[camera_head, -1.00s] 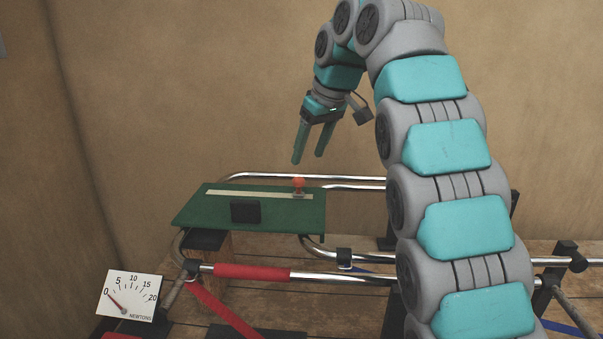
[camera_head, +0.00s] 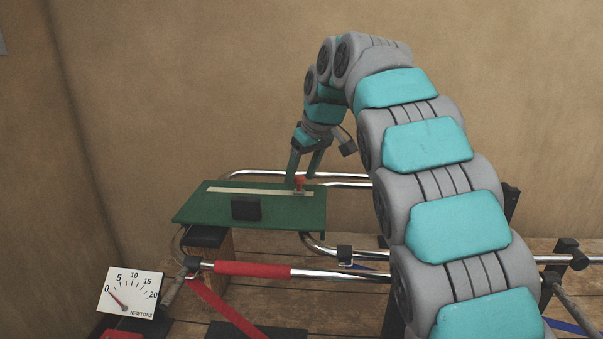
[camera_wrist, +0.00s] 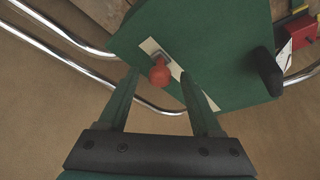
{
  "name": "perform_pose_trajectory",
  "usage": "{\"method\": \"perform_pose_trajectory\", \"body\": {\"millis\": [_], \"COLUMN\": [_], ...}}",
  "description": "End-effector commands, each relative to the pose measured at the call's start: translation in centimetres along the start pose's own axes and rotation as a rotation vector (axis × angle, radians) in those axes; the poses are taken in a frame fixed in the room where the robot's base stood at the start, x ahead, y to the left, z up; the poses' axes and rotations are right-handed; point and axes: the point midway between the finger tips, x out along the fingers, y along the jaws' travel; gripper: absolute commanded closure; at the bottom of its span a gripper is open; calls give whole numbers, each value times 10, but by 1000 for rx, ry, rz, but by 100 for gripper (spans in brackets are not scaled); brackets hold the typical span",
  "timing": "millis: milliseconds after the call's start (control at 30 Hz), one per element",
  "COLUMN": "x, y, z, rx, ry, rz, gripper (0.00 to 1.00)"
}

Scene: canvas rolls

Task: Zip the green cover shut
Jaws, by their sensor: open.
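The green cover (camera_head: 275,211) is a flat panel on a stand, with a pale zip strip (camera_head: 240,191) along its far part. A red zip pull (camera_head: 300,182) stands at the strip's right end. My gripper (camera_head: 300,181) is open and low over that end. In the wrist view, the red knob of the pull (camera_wrist: 160,74) lies between the lines of my two open fingers (camera_wrist: 158,78), nearer the left one. I cannot tell whether either finger touches it. The green cover (camera_wrist: 215,40) fills the upper middle of that view.
A black block (camera_head: 246,209) sits on the cover's near part. Chrome rails (camera_head: 350,279), one with a red sleeve (camera_head: 252,270), run around the stand. A force gauge (camera_head: 131,293) at the lower left reads near 0. A wooden table (camera_head: 270,305) lies below.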

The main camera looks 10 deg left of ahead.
Motion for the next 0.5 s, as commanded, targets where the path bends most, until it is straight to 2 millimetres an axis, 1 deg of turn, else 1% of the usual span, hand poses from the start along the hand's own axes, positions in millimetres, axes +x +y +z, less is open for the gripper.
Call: {"method": "perform_pose_trajectory", "body": {"millis": [167, 500], "x": [0, 0], "y": [0, 0], "z": [0, 0], "rx": [0, 1], "ry": [0, 0], "rz": [0, 0], "gripper": [35, 73]}}
